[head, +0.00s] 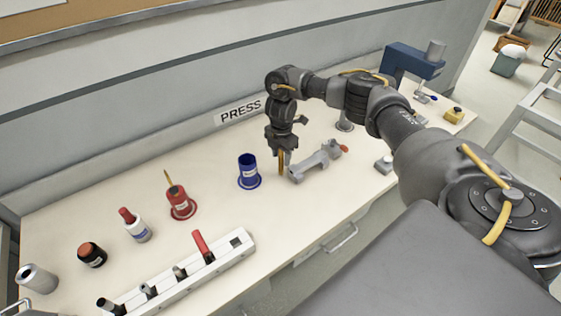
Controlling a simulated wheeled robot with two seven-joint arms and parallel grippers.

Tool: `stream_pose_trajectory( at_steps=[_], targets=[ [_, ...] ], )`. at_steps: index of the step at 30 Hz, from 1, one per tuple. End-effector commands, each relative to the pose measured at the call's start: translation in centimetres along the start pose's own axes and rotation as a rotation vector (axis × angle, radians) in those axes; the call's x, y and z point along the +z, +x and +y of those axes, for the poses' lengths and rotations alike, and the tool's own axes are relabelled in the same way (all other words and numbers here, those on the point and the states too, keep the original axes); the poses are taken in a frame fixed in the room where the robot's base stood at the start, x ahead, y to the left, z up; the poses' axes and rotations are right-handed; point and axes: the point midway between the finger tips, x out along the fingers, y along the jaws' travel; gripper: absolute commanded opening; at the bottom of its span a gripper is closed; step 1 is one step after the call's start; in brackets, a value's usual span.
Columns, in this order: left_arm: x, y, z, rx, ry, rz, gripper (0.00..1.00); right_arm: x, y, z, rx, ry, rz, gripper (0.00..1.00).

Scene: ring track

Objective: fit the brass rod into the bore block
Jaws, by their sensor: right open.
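The brass rod (282,165) stands upright at the fingertips of my right gripper (283,152), beside the left end of a grey metal fixture (316,161). The gripper points down over the bench and is open around the rod's top. I cannot tell what the rod's lower end rests on or in. The fixture lies on the bench with a small red-brown tip at its right end. I cannot make out a bore, so I cannot tell whether it is the bore block. My left gripper is out of view.
A blue cup (249,172) and a red holder (179,202) with a thin yellow stick stand left of the gripper. A white slotted rack (185,277) lies at the front. Bottles and a can stand at left. A blue press (415,62) and yellow block (453,115) are at right.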

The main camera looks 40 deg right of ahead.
Motion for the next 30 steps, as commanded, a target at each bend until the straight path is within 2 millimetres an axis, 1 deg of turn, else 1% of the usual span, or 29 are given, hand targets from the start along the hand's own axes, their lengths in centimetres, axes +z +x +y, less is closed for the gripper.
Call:
stream_pose_trajectory(
  at_steps=[5, 6, 15, 16, 25, 30],
  targets=[
    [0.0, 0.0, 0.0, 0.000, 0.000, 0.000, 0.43, 0.0, 0.0, 0.0, 0.000, 0.000, 0.000, 0.43],
    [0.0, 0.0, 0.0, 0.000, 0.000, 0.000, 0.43, 0.0, 0.0, 0.0, 0.000, 0.000, 0.000, 0.41],
    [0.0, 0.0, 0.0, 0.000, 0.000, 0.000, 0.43, 0.0, 0.0, 0.0, 0.000, 0.000, 0.000, 0.02],
    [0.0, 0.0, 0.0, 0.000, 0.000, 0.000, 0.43, 0.0, 0.0, 0.0, 0.000, 0.000, 0.000, 0.00],
    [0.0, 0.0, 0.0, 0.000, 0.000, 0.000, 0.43, 0.0, -0.1, 0.0, 0.001, 0.000, 0.000, 0.00],
    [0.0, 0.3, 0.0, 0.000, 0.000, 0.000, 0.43, 0.0, -1.0, 0.1, 0.002, 0.000, 0.000, 0.00]
  ],
)
